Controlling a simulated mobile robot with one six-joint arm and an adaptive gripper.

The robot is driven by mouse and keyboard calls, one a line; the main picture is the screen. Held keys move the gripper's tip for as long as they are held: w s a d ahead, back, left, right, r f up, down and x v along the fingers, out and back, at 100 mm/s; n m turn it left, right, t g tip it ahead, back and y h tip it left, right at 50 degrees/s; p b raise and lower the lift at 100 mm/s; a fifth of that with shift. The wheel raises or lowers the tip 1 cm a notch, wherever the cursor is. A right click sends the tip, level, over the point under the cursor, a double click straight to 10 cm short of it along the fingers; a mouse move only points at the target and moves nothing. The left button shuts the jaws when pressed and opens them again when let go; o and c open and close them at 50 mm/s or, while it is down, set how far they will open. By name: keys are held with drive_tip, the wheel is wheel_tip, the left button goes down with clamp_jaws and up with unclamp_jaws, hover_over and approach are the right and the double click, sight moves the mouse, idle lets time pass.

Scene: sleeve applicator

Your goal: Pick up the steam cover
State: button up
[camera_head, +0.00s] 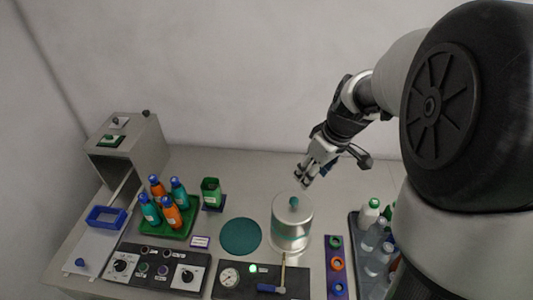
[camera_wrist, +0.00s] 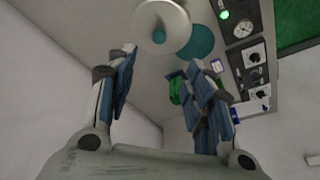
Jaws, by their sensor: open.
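The steam cover (camera_head: 291,220) is a silvery-white cylinder with a teal band and a small teal knob (camera_head: 294,202) on top. It stands upright on the table, right of a round teal mat. In the wrist view the cover (camera_wrist: 150,14) shows from above at the top, with its teal knob (camera_wrist: 159,35). My gripper (camera_head: 307,180) is above and slightly behind the cover, apart from it. In the wrist view my gripper (camera_wrist: 165,58) has its fingers spread wide with nothing between them.
The teal mat (camera_head: 240,236) lies left of the cover. Control panels (camera_head: 262,281) with a gauge and lever are in front. A green tray (camera_head: 178,227) of bottles and a green container (camera_head: 211,191) stand left; a grey tray (camera_head: 362,270) of bottles stands right.

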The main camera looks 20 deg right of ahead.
drive_tip(key=b, duration=0.3)
hover_over(294, 200)
drive_tip(key=s, duration=0.2)
drive_tip(key=f, duration=1.1)
drive_tip(key=shift+d, duration=0.35)
drive_tip(key=shift+w+b+x, duration=0.2)
drive_tip(key=shift+b+x, duration=0.2)
drive_tip(key=shift+x, duration=2.3)
drive_tip(key=shift+d+r, duration=0.1)
drive_tip(key=shift+c, duration=0.5)
clamp_jaws()
